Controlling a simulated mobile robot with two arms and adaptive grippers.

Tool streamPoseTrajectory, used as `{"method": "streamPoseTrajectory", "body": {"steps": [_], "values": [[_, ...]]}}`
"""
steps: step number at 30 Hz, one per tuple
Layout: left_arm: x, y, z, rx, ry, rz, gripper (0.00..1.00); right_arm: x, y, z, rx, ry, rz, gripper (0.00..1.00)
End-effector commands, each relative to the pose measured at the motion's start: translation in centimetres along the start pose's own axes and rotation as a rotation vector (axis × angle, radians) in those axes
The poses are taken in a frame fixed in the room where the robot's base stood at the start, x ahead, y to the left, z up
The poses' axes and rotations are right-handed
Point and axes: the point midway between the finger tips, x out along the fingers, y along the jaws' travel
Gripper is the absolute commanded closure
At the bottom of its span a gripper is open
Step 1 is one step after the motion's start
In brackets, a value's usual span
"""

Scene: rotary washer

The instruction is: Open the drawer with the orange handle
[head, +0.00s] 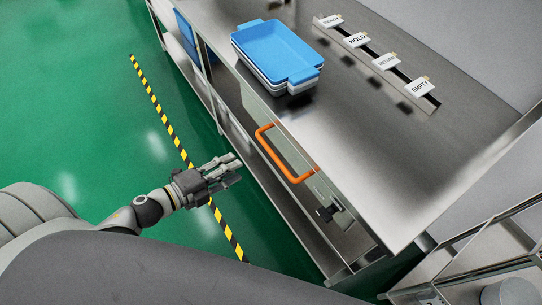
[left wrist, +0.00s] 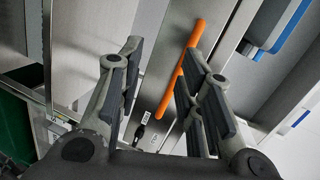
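The orange handle (head: 284,155) is a bar on the front of a metal drawer (head: 320,190) under the steel worktop, in the head view. The drawer front looks flush with the bench. My left gripper (head: 236,168) is just left of the handle, apart from it, with its fingers pointing toward the bench. In the left wrist view the fingers (left wrist: 160,85) are spread and empty, and the orange handle (left wrist: 178,72) runs diagonally beyond them, partly hidden by the right-hand finger. My right gripper is in neither view.
A blue tray (head: 275,50) sits on white trays on the worktop (head: 400,165). Labelled signs (head: 386,61) stand along a slot at the back. A black device (head: 327,213) is on the bench front below the handle. Yellow-black tape (head: 172,118) marks the open green floor.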

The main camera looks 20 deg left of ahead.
Motion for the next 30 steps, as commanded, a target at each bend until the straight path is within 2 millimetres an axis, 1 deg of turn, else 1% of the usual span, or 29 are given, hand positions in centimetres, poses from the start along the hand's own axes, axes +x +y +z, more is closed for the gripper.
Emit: {"method": "streamPoseTrajectory", "body": {"steps": [1,4,7,11,17,30], "values": [[0.0,-1.0,-1.2,0.05,0.041,-0.016,0.66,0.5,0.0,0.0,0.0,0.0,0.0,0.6],[-0.2,-2.6,-2.8,0.115,0.092,-0.039,0.66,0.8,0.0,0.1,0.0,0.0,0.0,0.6],[-0.2,-3.4,-3.6,0.146,0.116,-0.048,0.66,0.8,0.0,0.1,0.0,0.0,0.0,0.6],[0.4,-3.6,-3.8,0.149,0.119,-0.052,0.66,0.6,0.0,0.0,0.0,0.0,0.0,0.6],[2.5,-3.9,-4.0,0.149,0.117,-0.053,0.66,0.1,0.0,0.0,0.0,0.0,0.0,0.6],[8.2,-4.1,-4.6,0.147,0.116,-0.053,0.66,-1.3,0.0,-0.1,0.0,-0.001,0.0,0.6]]}}
